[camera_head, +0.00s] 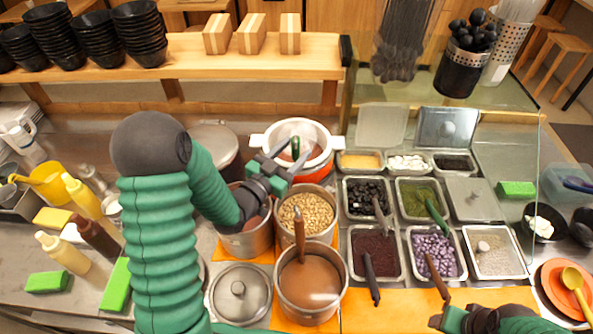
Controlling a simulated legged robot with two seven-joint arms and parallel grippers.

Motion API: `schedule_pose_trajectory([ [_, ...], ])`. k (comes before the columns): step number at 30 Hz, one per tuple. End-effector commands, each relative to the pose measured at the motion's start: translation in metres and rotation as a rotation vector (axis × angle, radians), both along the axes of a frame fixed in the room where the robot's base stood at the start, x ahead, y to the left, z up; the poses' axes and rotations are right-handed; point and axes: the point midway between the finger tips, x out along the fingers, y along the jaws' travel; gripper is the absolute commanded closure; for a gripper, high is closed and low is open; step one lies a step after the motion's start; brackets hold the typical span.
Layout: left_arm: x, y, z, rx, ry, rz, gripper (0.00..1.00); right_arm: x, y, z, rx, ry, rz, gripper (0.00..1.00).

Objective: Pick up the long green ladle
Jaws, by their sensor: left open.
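A dark green handle (295,147), which looks like the long green ladle's, stands up in the white-rimmed pot with an orange base (257,139) at the back middle. The ladle's lower end is hidden in the pot. My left gripper (283,160) is open at the front left of that pot, its fingers close to the handle. I cannot tell whether they touch it. A second green-handled spoon (437,217) lies in the tray of green topping. My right gripper (440,318) shows only partly at the bottom edge, and its jaws are unclear.
Steel pots of beans (307,214) and brown paste (311,283), with a brown-handled ladle (299,235), stand in front of the white-rimmed pot. Topping trays (372,252) fill the right. Squeeze bottles (64,252) stand left. A wooden shelf (200,57) with black bowls runs behind.

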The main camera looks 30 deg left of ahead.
Motion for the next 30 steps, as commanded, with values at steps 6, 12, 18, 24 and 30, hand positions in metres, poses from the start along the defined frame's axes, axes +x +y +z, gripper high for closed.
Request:
schedule_pose_trajectory([
  [6,0.039,-0.005,-0.002,0.002,0.001,-0.002,0.50,0.000,0.000,0.015,0.000,0.000,0.000,0.43],
  [12,0.043,-0.006,-0.003,0.003,0.001,-0.002,0.50,0.000,0.000,0.014,0.000,0.001,0.000,0.43],
  [18,0.041,-0.004,-0.004,0.001,0.001,-0.001,0.70,0.000,0.000,0.014,0.000,0.001,0.000,0.43],
  [24,0.042,-0.004,-0.004,0.001,0.001,-0.001,0.96,0.000,0.000,0.014,0.000,0.000,0.000,0.43],
  [30,0.042,-0.004,-0.005,0.002,0.004,-0.001,1.00,0.000,0.000,0.014,0.000,0.000,0.000,0.43],
])
